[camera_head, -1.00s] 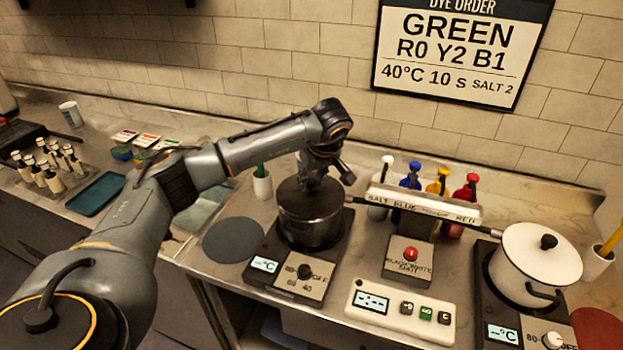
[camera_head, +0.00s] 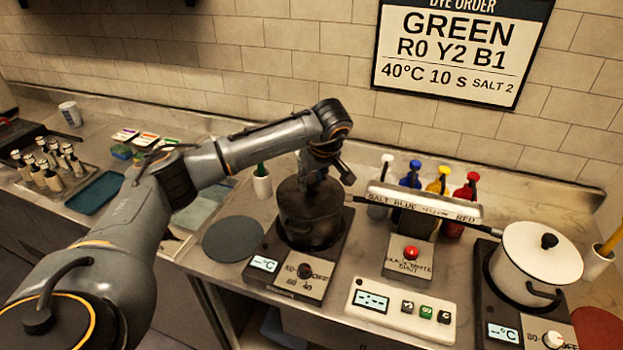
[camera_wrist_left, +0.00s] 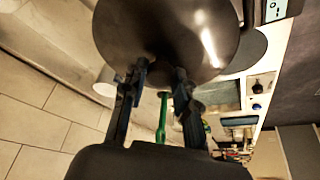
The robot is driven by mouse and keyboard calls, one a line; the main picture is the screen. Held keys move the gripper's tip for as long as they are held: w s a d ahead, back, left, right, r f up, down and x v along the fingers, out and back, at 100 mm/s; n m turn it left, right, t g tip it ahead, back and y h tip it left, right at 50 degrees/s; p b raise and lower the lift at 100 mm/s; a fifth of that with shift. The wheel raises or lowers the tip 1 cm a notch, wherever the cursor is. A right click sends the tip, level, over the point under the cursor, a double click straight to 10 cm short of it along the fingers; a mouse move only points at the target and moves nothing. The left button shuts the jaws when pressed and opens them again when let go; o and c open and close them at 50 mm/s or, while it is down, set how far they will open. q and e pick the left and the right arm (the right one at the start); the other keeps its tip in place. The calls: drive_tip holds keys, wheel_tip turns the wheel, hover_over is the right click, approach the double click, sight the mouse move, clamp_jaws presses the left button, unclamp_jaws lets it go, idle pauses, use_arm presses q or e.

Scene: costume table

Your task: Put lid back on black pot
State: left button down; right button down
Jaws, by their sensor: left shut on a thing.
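The black pot (camera_head: 312,228) is over the left hot plate, below my left gripper (camera_head: 318,182). My left gripper is shut on the dark lid's knob, with the lid (camera_head: 298,192) over the pot's top. The fingers hide part of the lid, so I cannot tell whether it is fully seated. More of the burner shows around the pot's base, and the pot looks slightly raised or tilted. In the left wrist view, a large dark round surface, seemingly the lid (camera_wrist_left: 165,30), fills the top beyond the fingers (camera_wrist_left: 158,95). My right gripper is not in view.
A round grey mat (camera_head: 233,240) lies left of the hot plate (camera_head: 262,250). A dispenser stand (camera_head: 415,222) with several bottles is to the right. A white lidded pot (camera_head: 530,262) stands on the right hot plate. A white cup (camera_head: 262,185) stands behind the mat.

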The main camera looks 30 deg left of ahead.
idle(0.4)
use_arm(q)
drive_tip(key=shift+c, duration=2.2)
unclamp_jaws()
drive_tip(key=shift+r+p, duration=2.3)
drive_tip(key=shift+r, duration=1.25)
clamp_jaws()
